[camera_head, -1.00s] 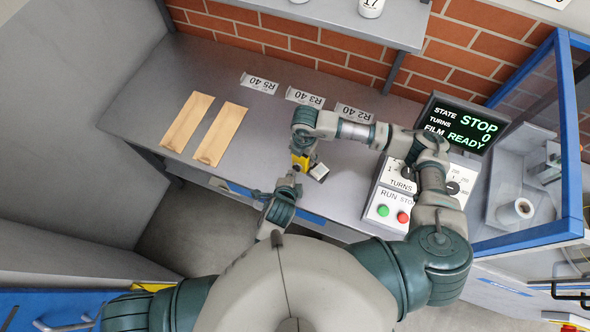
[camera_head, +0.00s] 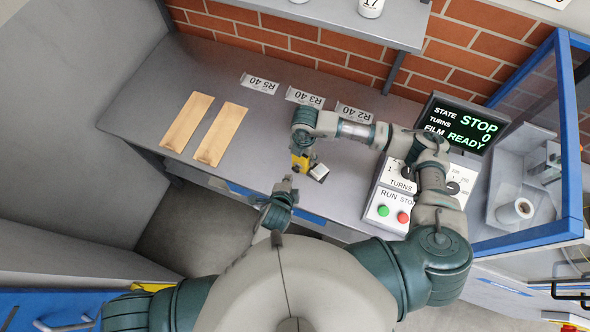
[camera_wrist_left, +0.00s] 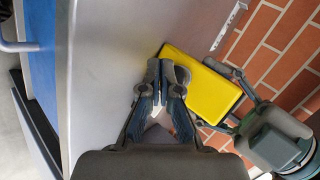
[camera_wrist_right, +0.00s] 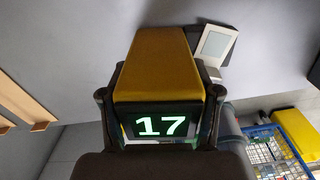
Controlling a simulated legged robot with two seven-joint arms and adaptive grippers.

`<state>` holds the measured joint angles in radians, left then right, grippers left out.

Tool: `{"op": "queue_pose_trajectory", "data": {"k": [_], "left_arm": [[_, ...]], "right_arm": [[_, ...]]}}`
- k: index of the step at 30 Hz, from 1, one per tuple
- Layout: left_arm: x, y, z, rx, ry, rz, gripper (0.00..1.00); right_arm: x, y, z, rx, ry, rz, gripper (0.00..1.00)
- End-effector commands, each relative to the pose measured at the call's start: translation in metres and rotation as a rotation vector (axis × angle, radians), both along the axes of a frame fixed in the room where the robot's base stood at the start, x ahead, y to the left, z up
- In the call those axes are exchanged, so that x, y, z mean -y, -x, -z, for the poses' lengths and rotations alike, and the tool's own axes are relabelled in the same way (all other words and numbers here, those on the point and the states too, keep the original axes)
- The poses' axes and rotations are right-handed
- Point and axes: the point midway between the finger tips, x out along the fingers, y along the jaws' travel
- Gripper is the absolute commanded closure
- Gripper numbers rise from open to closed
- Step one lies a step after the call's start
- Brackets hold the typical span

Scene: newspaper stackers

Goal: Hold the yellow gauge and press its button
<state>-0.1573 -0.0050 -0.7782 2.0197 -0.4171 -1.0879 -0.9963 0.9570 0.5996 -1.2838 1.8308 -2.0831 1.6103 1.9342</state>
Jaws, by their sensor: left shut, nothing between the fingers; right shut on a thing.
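The yellow gauge (camera_head: 300,163) is held above the desk by my right gripper (camera_head: 303,150). In the right wrist view the gauge (camera_wrist_right: 158,65) sits between both fingers, and its dark display (camera_wrist_right: 160,126) reads 17 in green. My left gripper (camera_head: 287,183) is shut and empty, just below and left of the gauge in the head view. In the left wrist view its closed fingertips (camera_wrist_left: 168,70) are close beside the gauge's yellow face (camera_wrist_left: 205,85); I cannot tell whether they touch.
A small pale device (camera_wrist_right: 215,45) shows beyond the gauge. Two tan strips (camera_head: 205,132) lie at left on the grey desk (camera_head: 260,135). Labels line the back. A control box (camera_head: 390,205) with green and red buttons and a screen (camera_head: 465,125) stand at right.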

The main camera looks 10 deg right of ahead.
Motion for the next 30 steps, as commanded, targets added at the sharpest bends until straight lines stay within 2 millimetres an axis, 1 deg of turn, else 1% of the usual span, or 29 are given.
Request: {"op": "queue_pose_trajectory", "data": {"k": [1,9,15,30], "left_arm": [[-0.003,0.003,0.002,-0.002,-0.002,0.000,1.00],[-0.022,0.022,0.001,0.000,-0.002,0.001,1.00],[-0.033,0.032,0.001,-0.001,-0.001,0.001,1.00],[-0.034,0.034,0.001,-0.001,0.000,0.000,1.00]], "right_arm": [[0.000,0.004,0.006,-0.012,0.003,-0.002,0.85],[0.000,0.004,0.006,-0.012,0.003,-0.001,0.85],[0.000,0.004,0.006,-0.012,0.003,-0.001,0.85],[0.001,0.004,0.006,-0.012,0.003,-0.001,0.85]]}}
